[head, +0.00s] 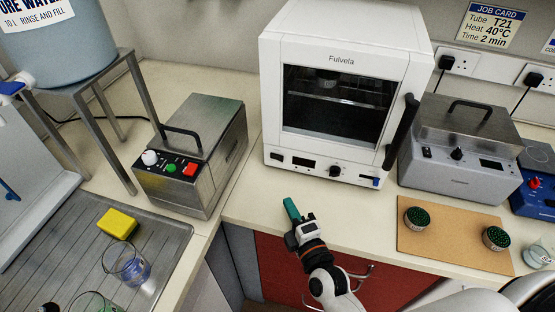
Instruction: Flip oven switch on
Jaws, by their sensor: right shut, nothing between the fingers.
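The white oven (345,48), marked Fulvela, stands at the back middle of the bench with its glass door shut and a black handle on the right. My right gripper (291,208), with green fingertips, is shut and empty near the bench's front edge, below and apart from the oven front. My left gripper is out of view.
A steel box (222,155) with a black handle and coloured buttons stands left of the oven. A grey bath (450,155) stands close on its right. A cork mat (450,235) with two green-topped pots lies front right. The bench before the oven is clear.

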